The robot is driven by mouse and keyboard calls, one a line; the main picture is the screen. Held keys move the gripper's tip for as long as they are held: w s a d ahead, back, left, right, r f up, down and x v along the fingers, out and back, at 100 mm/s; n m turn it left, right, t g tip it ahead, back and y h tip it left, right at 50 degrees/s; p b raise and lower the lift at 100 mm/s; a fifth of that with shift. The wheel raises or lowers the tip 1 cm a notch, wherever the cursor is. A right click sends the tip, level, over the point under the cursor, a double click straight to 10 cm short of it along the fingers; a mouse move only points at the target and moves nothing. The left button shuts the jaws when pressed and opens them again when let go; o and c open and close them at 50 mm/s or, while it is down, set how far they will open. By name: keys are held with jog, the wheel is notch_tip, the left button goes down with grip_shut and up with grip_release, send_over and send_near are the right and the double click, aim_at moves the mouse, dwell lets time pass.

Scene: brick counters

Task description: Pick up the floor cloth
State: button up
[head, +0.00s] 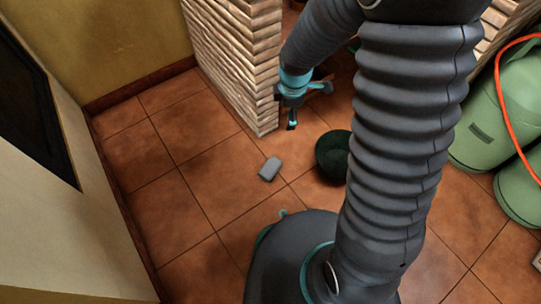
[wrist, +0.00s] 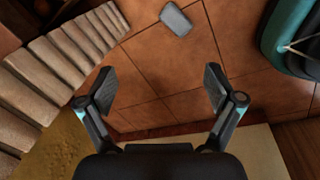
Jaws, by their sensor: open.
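The floor cloth (head: 270,169) looks like a small grey rounded block lying flat on the tiled floor, left of a dark green tub. It also shows at the top of the wrist view (wrist: 175,18), beyond my fingers and clear of them. My gripper (head: 294,108) is beside the brick counter's end, above the floor and up and right of the cloth in the head view. In the wrist view my gripper (wrist: 160,84) has its two fingers wide apart with nothing between them. My arm partly hides the gripper's surroundings.
The dark green tub (head: 331,155) stands on the floor close to the cloth, partly behind my arm. A brick counter (head: 240,60) rises beside the gripper. Green gas cylinders (head: 480,125) with an orange hose stand at right. Floor left of the cloth is clear.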

notch_tip(320, 180, down, 11)
jog(key=a+n+g, duration=0.1)
jog(key=a+n, duration=0.2)
jog(key=n, duration=0.2)
jog(key=n+b, duration=0.1)
jog(key=n, duration=0.3)
send_over(270, 167)
jog(key=shift+g, duration=0.4)
jog(key=f, duration=1.7)
jog(key=shift+s+d+f, duration=0.25)
jog(key=shift+d+f, duration=0.05)
jog(key=shift+w+a+f+b, duration=0.15)
jog(key=shift+f+b, duration=0.15)
jog(key=shift+f, duration=1.1)
jog(key=shift+w+a+f+b, duration=0.15)
jog(key=shift+f+b, duration=0.1)
jog(key=shift+f, duration=1.1)
jog(key=c, duration=1.2)
